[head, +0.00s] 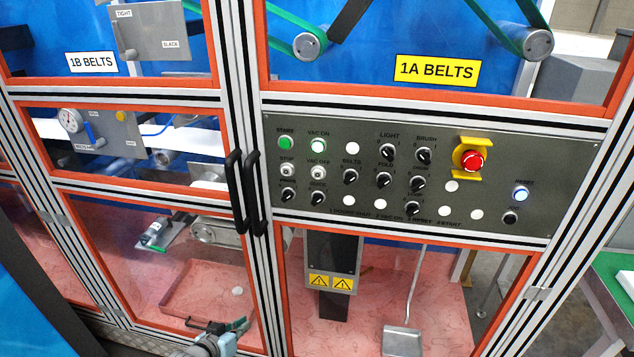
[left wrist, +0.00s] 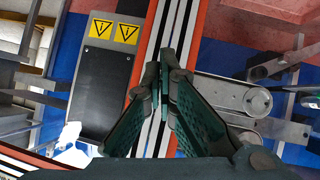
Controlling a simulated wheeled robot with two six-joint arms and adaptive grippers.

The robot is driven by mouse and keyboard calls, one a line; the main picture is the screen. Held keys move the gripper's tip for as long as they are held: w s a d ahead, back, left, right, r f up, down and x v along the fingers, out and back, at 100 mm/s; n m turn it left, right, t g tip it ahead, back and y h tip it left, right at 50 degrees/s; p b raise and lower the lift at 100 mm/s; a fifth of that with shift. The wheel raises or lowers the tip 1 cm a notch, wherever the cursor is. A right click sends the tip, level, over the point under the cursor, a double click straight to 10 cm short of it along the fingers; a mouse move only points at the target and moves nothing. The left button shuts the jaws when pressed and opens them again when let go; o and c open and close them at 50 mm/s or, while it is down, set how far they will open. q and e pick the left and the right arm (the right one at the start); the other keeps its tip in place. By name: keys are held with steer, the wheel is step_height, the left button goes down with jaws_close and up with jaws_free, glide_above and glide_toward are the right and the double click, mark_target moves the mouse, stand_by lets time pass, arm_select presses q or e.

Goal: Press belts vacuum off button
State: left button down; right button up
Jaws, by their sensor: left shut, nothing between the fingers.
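The grey control panel (head: 420,180) carries labelled buttons and knobs. The VAC OFF button (head: 317,172) is a pale round button in the left part of the panel, below the green-lit VAC ON button (head: 318,146) and right of the STOP button (head: 287,170). My left gripper (head: 240,325) is low at the bottom edge, below and left of the panel, apart from the buttons. In the left wrist view its dark green fingers (left wrist: 165,75) are shut and empty, in front of the striped frame post. The panel's buttons cannot be made out in the wrist view. My right gripper is not in view.
Two black door handles (head: 243,190) stick out left of the panel. A yellow-collared red emergency button (head: 473,160) and a lit RESET button (head: 520,194) are on its right. Orange-edged clear doors surround the panel. A green-topped table (head: 615,280) stands at the right.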

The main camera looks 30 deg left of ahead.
mark_target(318, 174)
arm_select(q)
steer(key=w+d+r+t+h, duration=0.1)
steer(key=w+r+t, duration=0.35)
steer(key=r, duration=0.75)
steer(key=w+d+r+h, duration=0.1)
steer(key=d+r+h, duration=0.2)
steer(key=r, duration=0.6)
steer(key=w+d+r+h+p, duration=0.1)
steer(key=d+r+h, duration=0.2)
steer(key=d+r, duration=0.3)
steer(key=w+d+r+t+h, duration=0.1)
steer(key=d+r, duration=0.4)
steer(key=r, duration=0.6)
steer(key=shift+w+d+r+h, duration=0.15)
steer(key=shift+r+h, duration=0.15)
steer(key=shift+h, duration=0.6)
steer(key=w+a+b, duration=0.1)
steer(key=w+b, duration=0.1)
steer(key=w+a+b, duration=0.1)
steer(key=w+b, duration=0.2)
steer(key=w+a+b, duration=0.1)
steer(key=w+b, duration=0.2)
steer(key=shift+w, duration=0.15)
